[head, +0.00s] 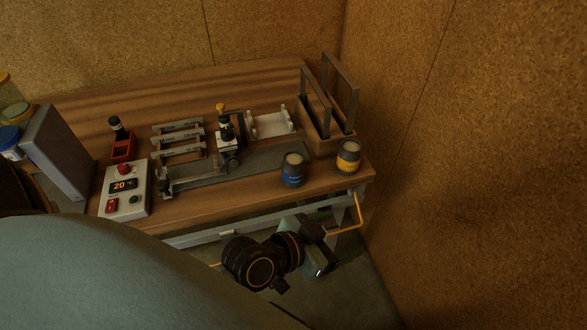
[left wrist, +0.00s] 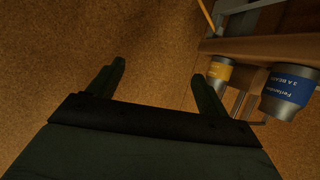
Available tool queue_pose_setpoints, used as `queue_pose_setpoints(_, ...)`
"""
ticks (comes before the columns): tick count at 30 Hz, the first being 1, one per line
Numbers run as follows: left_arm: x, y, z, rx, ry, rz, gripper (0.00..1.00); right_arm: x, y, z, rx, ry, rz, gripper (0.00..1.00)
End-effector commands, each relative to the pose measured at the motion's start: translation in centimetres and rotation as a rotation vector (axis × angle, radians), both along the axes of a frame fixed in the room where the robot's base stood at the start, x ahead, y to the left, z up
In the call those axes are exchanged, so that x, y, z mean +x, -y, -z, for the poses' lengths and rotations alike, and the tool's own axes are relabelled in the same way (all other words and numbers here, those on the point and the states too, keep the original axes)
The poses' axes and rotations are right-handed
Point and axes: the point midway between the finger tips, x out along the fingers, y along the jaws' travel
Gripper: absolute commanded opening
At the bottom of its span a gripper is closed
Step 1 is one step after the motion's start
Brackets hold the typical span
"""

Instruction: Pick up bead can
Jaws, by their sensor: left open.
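Two small grey cans stand upright on the front right of the wooden bench. One has a blue label (head: 293,172) and the other a yellow label (head: 348,158). Both also show at the right of the left wrist view, the yellow-labelled can (left wrist: 220,69) and the blue-labelled can (left wrist: 287,90). My left gripper (head: 318,252) is below the bench's front edge, apart from both cans. In the left wrist view its two fingers (left wrist: 157,72) are spread with nothing between them. My right gripper is not in view.
A wooden holder with upright grey frames (head: 318,125) stands behind the cans. A control box reading 20 (head: 124,188), a red block (head: 123,148) and a grey rail fixture (head: 235,168) occupy the bench (head: 260,85). An orange bar (head: 358,212) juts near the front right corner. A cork-like wall (head: 470,180) closes the right.

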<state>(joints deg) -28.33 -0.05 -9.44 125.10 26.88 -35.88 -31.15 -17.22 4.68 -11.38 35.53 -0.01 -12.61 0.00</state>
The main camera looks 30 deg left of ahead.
Motion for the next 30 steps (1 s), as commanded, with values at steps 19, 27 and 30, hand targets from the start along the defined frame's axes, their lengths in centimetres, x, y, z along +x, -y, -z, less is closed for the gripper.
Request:
queue_pose_setpoints(19,4.0,-9.3,0.1,0.028,0.459,-0.934,0.78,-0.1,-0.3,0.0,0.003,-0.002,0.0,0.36)
queue_pose_setpoints(27,4.1,-11.4,1.3,0.086,0.423,-1.054,0.78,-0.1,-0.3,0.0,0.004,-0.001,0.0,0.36)
queue_pose_setpoints(30,5.7,-12.5,1.2,0.086,0.426,-1.052,0.78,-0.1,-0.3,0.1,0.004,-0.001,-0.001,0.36)
